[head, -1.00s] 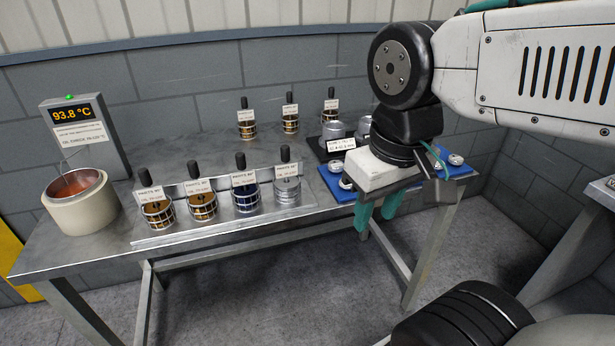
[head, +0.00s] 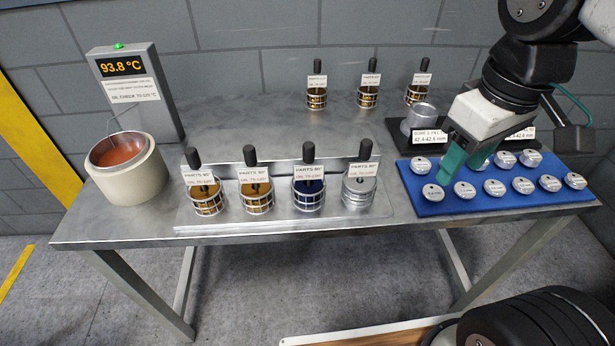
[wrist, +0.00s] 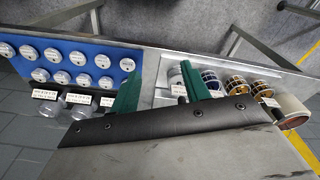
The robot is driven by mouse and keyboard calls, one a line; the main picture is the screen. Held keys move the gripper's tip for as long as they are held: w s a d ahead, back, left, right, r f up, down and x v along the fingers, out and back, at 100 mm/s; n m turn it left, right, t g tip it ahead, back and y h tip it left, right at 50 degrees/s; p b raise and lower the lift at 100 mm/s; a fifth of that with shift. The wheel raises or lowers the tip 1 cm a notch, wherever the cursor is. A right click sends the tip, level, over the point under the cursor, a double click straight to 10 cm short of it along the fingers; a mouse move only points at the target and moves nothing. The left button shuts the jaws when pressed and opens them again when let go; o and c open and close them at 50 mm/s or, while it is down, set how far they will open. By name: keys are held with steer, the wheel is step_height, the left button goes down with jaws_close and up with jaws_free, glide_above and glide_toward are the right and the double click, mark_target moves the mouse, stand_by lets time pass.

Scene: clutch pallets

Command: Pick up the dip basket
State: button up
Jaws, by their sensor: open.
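Several dip baskets with upright black handles and paper labels stand in a front row on the steel bench. Two hold amber liquid or parts, the left one (head: 206,198) and its neighbour (head: 257,198). One is dark blue (head: 309,195), and the rightmost is plain silver (head: 358,192). Smaller amber baskets stand behind, such as the back left one (head: 316,98). Which one the task means I cannot tell. My gripper (head: 465,160) has teal fingers, spread and empty, over the blue mat, right of the front row. The wrist view shows the fingers apart (wrist: 162,72), with baskets beyond the right finger.
The blue mat (head: 430,206) carries several silver discs. Silver cylinders (head: 421,116) with labels stand behind it. A cream pot (head: 136,186) with reddish liquid and a 93.8 °C display unit (head: 137,85) are at the left. The bench (head: 240,150) is bare between the basket rows.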

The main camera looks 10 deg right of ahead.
steer(key=w+a+n, duration=0.8)
steer(key=w+n, duration=0.2)
steer(key=n, duration=0.2)
steer(key=n+g, duration=0.1)
steer(key=n, duration=0.9)
glide_above(308, 144)
step_height(308, 144, down, 2)
steer(key=shift+d+f, duration=0.15)
steer(key=shift+f, duration=0.05)
step_height(308, 144, down, 7)
steer(key=shift+r, duration=0.1)
jaws_close()
steer(key=shift+r, duration=0.1)
